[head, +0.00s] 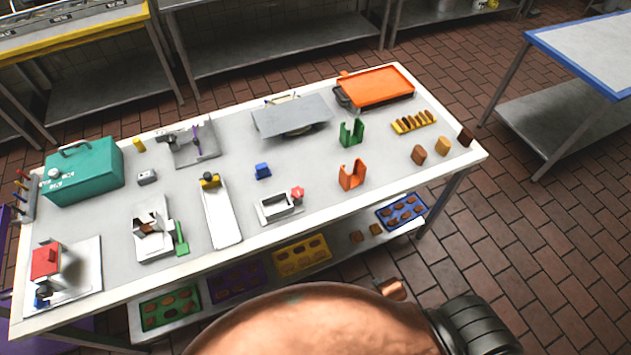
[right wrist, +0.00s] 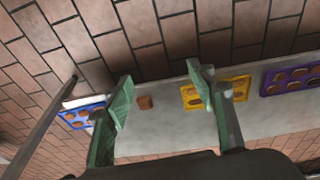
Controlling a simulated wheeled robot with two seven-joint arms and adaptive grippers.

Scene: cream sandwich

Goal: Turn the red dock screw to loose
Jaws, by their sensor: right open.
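The red screw (head: 298,193) is a small red knob at the right end of a grey dock (head: 268,214). The dock has a rectangular opening and sits near the front edge of the grey table, right of centre. The screw's turn position is too small to tell. My right gripper (right wrist: 160,92) shows in the right wrist view with two green fingers spread apart and nothing between them. It faces the lower shelf and floor, and the screw is not in that view. No fingers of mine show in the head view. My left gripper is not in view.
An orange U-shaped holder (head: 352,176) stands right of the dock, and a green one (head: 351,133) stands behind it. Trays, including a yellow one (head: 302,255), lie on the lower shelf.

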